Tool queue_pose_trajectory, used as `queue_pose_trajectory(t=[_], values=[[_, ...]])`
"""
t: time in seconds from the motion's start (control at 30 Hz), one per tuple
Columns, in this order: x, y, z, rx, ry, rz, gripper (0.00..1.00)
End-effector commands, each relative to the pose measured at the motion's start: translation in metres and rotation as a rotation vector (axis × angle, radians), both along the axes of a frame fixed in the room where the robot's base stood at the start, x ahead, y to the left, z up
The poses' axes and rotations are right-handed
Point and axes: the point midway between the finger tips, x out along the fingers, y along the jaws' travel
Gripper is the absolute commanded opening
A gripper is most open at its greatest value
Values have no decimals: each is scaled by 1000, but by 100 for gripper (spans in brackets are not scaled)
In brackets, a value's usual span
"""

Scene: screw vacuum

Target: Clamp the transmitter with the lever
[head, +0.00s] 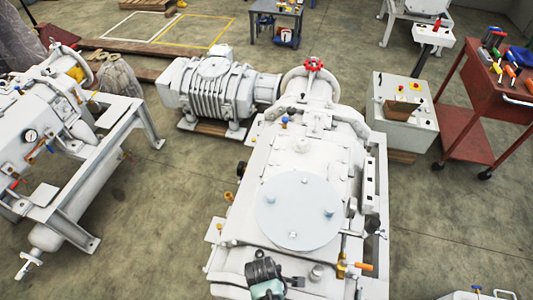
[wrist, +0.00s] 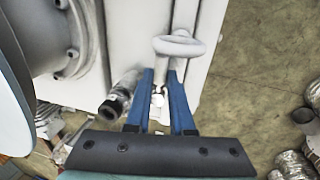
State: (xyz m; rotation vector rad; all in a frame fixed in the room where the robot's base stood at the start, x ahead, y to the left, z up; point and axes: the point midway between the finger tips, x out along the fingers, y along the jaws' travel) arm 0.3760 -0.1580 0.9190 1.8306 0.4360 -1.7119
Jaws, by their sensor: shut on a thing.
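My gripper (wrist: 160,76) shows in the wrist view with two blue fingers closed on a small pale metal piece (wrist: 157,98). I cannot tell whether this piece is the lever or part of the transmitter. A white ring-shaped part (wrist: 179,45) sits just beyond the fingertips, against a pale panel. A dark-ended cylindrical fitting (wrist: 117,102) is just left of the left finger. I cannot tell for sure which part is the transmitter. In the head view a large white pump (head: 298,208) fills the middle, with an orange-handled brass valve (head: 355,267) at its lower right.
A large grey flange (wrist: 55,40) stands close on the left in the wrist view. In the head view a second machine (head: 50,130) is at left, and a control box (head: 404,110) and a red tool cart (head: 480,100) are at right.

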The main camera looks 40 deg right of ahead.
Motion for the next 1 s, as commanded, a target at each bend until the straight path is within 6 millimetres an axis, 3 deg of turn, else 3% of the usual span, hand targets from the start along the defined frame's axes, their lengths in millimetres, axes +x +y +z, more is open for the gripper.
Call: queue_pose_trajectory(t=[0.47,0.5,0.63,1.0], values=[[3,-1,2,-3,-6,18,0],[3,-1,2,-3,-6,18,24],[3,-1,1,-2,-5,17,48],[1,0,2,-1,-2,15,51]])
